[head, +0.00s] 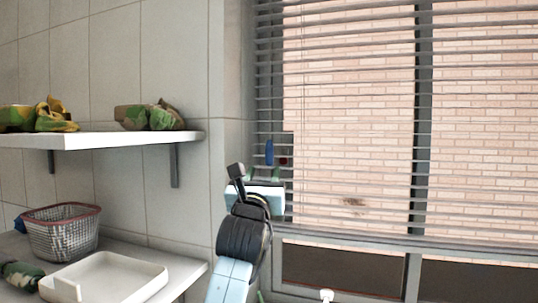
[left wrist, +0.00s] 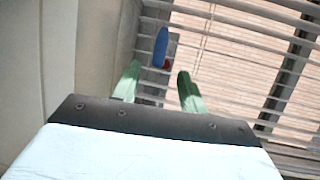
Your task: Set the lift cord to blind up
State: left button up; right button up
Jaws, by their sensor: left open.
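The window blind (head: 350,60) has horizontal slats, closely spaced at the top and wider apart lower down, with brick visible through them. A blue elongated handle (head: 269,152), perhaps the lift cord's grip, hangs upright at the blind's left side. A small red piece (head: 283,161) sits just right of and below it. My left gripper (head: 262,173) is open and empty, just below the blue handle. In the left wrist view, the green fingertips (left wrist: 160,86) stand apart, with the blue handle (left wrist: 161,47) and red piece (left wrist: 168,64) beyond the gap. My right gripper is out of view.
A white shelf (head: 100,144) with camouflage-patterned items is on the left wall. Below it, a wire basket (head: 62,236) and a white tray (head: 105,279) stand on a counter. The tiled wall corner is close left of my gripper. The window sill (head: 400,246) runs along the right.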

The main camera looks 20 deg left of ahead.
aim_at(269, 157)
pick_arm(q)
jog(key=p+x, duration=0.2)
jog(key=x, duration=0.6)
jog(key=shift+c, duration=0.2)
grip_shut()
